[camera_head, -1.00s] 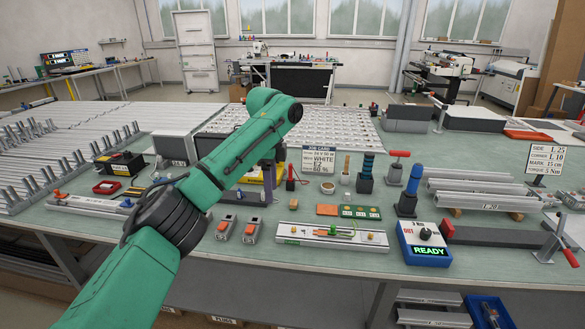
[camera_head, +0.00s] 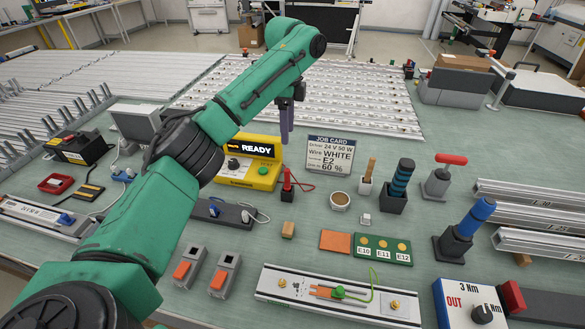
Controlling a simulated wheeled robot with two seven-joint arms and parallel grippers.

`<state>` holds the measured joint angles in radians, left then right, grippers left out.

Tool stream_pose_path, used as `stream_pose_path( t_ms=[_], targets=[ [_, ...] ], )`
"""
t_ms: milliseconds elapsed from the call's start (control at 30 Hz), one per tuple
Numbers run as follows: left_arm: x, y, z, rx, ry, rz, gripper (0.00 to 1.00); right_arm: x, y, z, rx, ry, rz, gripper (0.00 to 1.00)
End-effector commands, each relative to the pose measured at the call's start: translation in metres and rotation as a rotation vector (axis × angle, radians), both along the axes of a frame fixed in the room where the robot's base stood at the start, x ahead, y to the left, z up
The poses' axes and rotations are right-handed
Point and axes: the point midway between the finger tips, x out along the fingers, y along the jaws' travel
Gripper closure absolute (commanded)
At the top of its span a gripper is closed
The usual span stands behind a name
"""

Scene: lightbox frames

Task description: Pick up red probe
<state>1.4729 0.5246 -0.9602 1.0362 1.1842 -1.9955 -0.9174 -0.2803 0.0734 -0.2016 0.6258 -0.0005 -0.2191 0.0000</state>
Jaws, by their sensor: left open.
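The red probe (camera_head: 287,178) stands upright in a small black holder on the green bench, in front of the gap between the yellow READY box and the job card. My left arm comes in from the left, and its gripper (camera_head: 287,140) points down above and behind the probe in the picture. Its two slim purple-grey fingers are open with nothing between them. The fingers are apart from the probe. My right gripper is not in view.
A yellow READY box (camera_head: 246,170) stands left of the probe and the job card (camera_head: 329,155) right of it. A small cup (camera_head: 340,200), a wooden block (camera_head: 288,230) and a black power strip (camera_head: 225,213) are nearby. Long aluminium profiles (camera_head: 340,95) lie behind.

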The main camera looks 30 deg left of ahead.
Motion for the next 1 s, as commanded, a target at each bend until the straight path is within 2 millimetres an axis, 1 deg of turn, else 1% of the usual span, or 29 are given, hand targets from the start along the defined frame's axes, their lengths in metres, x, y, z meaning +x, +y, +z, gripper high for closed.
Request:
stream_pose_path(
  t_ms=[67,200,300,367,467,600,700,800,933,967,1000],
  targets=[
    [-0.001,0.001,-0.014,0.002,0.005,0.001,0.43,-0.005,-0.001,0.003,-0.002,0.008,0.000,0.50],
    [-0.002,0.001,-0.049,0.002,0.007,0.000,0.43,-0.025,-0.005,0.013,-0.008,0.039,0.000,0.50],
    [-0.002,0.001,-0.072,0.001,0.005,0.001,0.43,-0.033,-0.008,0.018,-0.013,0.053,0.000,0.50],
    [-0.002,0.000,-0.081,0.000,0.004,0.001,0.43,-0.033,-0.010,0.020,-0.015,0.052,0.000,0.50],
    [-0.001,0.000,-0.092,0.001,0.004,0.001,0.43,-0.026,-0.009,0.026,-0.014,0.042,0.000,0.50],
    [0.000,0.001,-0.117,0.003,0.006,0.002,0.43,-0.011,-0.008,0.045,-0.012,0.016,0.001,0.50],
    [0.000,0.000,-0.135,0.001,0.004,0.001,0.43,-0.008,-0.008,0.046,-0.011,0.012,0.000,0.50],
    [0.000,0.000,-0.141,0.001,0.001,0.000,0.43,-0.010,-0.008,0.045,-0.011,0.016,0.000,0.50],
    [0.000,0.000,-0.141,0.001,0.001,0.000,0.43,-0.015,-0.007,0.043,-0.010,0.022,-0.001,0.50],
    [0.000,0.000,-0.141,0.001,0.001,0.000,0.54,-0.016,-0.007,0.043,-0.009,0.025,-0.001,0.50],
    [0.000,0.000,-0.141,0.001,0.001,0.000,0.69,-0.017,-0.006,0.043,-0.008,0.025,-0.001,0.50]
  ],
)
